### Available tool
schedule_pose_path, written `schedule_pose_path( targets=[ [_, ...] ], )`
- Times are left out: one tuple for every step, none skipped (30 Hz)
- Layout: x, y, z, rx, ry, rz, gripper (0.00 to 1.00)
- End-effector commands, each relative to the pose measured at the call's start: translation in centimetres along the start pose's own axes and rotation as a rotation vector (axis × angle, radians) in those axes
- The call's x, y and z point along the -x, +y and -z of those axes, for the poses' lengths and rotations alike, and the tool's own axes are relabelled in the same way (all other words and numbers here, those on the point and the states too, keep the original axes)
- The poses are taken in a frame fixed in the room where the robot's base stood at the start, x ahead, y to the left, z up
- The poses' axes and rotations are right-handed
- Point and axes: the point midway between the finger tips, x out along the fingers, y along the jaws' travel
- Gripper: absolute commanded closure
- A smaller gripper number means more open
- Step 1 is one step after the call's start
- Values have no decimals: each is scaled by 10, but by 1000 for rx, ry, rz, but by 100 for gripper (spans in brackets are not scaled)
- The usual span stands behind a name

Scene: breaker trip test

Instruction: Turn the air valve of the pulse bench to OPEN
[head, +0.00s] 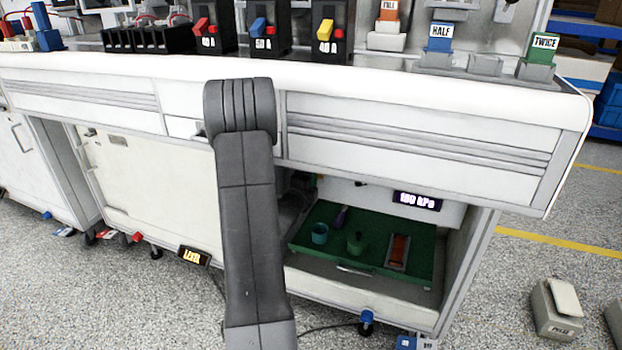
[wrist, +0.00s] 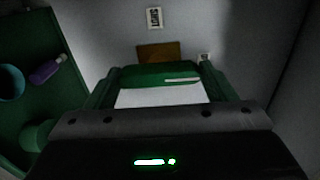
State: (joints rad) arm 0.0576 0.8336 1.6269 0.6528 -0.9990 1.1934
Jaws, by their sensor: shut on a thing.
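In the wrist view my gripper (wrist: 160,88) is shut on a green block-like handle (wrist: 150,76) with a thin white line on its right half. I take this for the air valve's handle. The white line lies nearly level in the picture. A brown plate (wrist: 158,51) shows just behind it on the grey wall. Small white labels are above (wrist: 154,17) and to the right (wrist: 204,57), too small to read. In the head view my arm reaches down in front of the bench (head: 420,135), and my gripper and the valve are hidden there.
Left of my gripper is a green tray (wrist: 50,100) with a teal cup (wrist: 10,82) and a purple item (wrist: 46,70). The tray shows in the open lower compartment in the head view, below a lit kPa display (head: 418,201). A compartment wall is close on the right.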

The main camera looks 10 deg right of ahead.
Motion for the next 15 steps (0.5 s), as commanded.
schedule_pose_path(
  targets=[
    [0, 0, 0, -2, 1, -1, 46],
    [0, 0, 0, -2, 1, -1, 46],
    [0, 0, 0, -2, 1, -1, 19],
    [0, 0, 0, -2, 1, -1, 13],
    [0, 0, 0, -2, 1, -1, 7],
    [0, 0, 0, -2, 1, -1, 1],
    [0, 0, 0, -2, 1, -1, 1],
    [0, 0, 0, -1, 1, -1, 1],
    [0, 0, 0, -1, 1, 0, 1],
    [0, 0, 0, -1, 1, 0, 1],
    [0, 0, 0, -1, 1, 0, 1],
    [0, 0, 0, -1, 1, 0, 1],
    [0, 0, 0, -1, 1, 0, 1],
    [0, 0, 0, 0, 1, 0, 1],
    [1, 0, 0, 0, 0, -1, 1]
  ],
)
